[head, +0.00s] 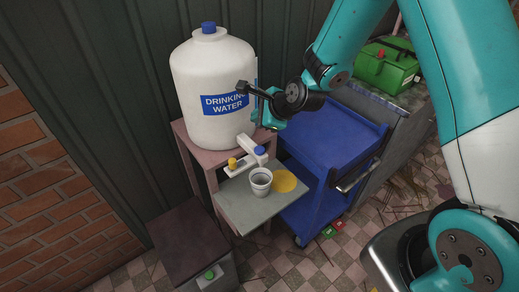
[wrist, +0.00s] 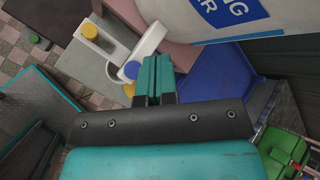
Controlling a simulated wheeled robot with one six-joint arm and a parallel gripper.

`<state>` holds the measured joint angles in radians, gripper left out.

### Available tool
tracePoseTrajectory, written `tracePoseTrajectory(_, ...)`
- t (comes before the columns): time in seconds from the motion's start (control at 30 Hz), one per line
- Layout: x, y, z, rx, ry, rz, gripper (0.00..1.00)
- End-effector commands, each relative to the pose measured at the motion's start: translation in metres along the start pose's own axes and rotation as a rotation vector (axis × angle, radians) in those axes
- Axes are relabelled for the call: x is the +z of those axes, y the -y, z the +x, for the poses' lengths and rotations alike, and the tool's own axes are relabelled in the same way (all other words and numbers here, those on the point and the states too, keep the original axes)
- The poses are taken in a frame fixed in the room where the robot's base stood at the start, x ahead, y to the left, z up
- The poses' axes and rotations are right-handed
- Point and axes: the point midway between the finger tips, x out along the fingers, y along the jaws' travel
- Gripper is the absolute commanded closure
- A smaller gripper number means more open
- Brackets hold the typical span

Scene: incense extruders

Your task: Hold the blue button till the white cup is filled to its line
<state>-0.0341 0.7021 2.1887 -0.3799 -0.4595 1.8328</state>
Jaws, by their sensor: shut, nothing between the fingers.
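The white cup (head: 261,182) stands upright on a small grey shelf (head: 240,209), under the white tap (head: 244,154) of a large water jug. Its inside looks grey; I cannot make out its line or a water level. The blue button (head: 260,151) is on the tap's right end; it also shows in the wrist view (wrist: 132,69). My gripper (head: 261,121) is shut and empty, above the blue button in the head view. In the wrist view its teal fingertips (wrist: 155,60) are just right of the button, seemingly apart from it.
A yellow button (head: 233,163) is on the tap's left end. A yellow disc (head: 284,181) lies right of the cup. The "DRINKING WATER" jug (head: 212,100) stands behind. A blue cart (head: 318,160) is to the right, and a dark box with a green button (head: 209,274) at front left.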

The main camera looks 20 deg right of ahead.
Motion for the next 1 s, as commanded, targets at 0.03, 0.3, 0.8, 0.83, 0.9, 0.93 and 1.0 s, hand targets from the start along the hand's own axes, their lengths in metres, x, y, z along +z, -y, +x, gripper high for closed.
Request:
tracePoseTrajectory(0.03,-0.003,-0.003,0.004,0.001,0.0,0.0,1.0)
tracePoseTrajectory(0.3,-0.019,-0.02,0.026,0.001,0.0,-0.001,1.0)
tracePoseTrajectory(0.8,-0.043,-0.043,0.06,0.001,0.0,-0.002,1.0)
tracePoseTrajectory(0.83,-0.043,-0.043,0.06,0.001,0.0,-0.002,1.0)
tracePoseTrajectory(0.9,-0.043,-0.043,0.059,0.001,0.0,-0.002,1.0)
tracePoseTrajectory(0.93,-0.043,-0.043,0.059,0.001,0.0,-0.002,1.0)
tracePoseTrajectory(1.0,-0.043,-0.043,0.059,0.001,0.0,-0.002,1.0)
